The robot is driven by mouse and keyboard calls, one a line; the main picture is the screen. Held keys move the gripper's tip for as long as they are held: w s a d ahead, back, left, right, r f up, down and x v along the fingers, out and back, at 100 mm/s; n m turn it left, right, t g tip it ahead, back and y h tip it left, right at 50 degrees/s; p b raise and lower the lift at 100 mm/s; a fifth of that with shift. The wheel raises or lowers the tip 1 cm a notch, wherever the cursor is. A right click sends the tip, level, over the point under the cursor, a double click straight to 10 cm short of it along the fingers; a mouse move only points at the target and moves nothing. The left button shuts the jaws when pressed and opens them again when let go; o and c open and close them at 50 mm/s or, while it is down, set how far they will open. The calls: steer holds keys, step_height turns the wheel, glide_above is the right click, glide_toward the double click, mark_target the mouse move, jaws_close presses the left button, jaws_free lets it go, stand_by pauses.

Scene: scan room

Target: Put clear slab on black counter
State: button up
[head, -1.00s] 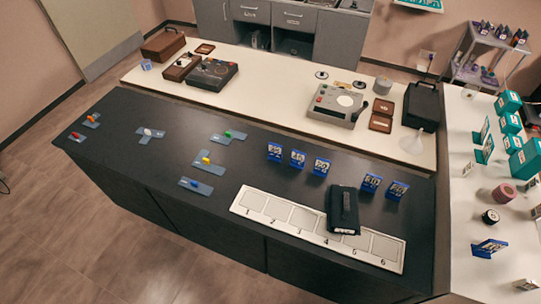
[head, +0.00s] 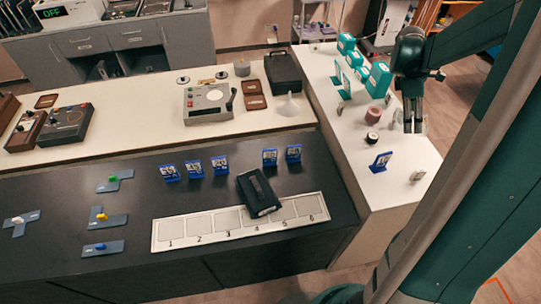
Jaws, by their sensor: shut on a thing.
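My gripper (head: 413,127) hangs fingers down over the white side counter at the right. It is shut on a small pale thing that shows only narrowly beside the fingers. It looks like the clear slab, but the fingers hide most of it and its outline is hard to make out. The black counter (head: 130,262) spans the lower left and middle, apart from my gripper. On it lies a pale strip with numbered squares (head: 167,231), and a black case (head: 258,193) lies tilted across part of the strip.
Blue number cards (head: 220,165) stand behind the strip. Blue-grey pieces with coloured knobs (head: 101,217) lie at left. The white side counter (head: 366,150) holds teal boxes (head: 379,80), a reddish roll (head: 373,115), a blue card (head: 381,161) and a small pale item (head: 417,176).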

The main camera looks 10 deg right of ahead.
steer(key=s+a+m+t+y+b, duration=0.2)
steer(key=a+m+y+b, duration=0.65)
steer(key=a+m, duration=2.5)
steer(key=a+f+n, duration=0.3)
steer(key=f, duration=1)
steer(key=shift+f+p, duration=0.3)
steer(key=shift+f, duration=0.1)
steer(key=shift+f+n, duration=0.1)
steer(key=shift+n, duration=0.15)
steer(key=shift+f+b, duration=0.65)
steer(key=shift+f, duration=2.15)
steer(key=shift+f, duration=0.15)
steer(key=shift+f+b, duration=0.5)
steer(key=shift+f, duration=1.45)
steer(key=shift+f, duration=0.1)
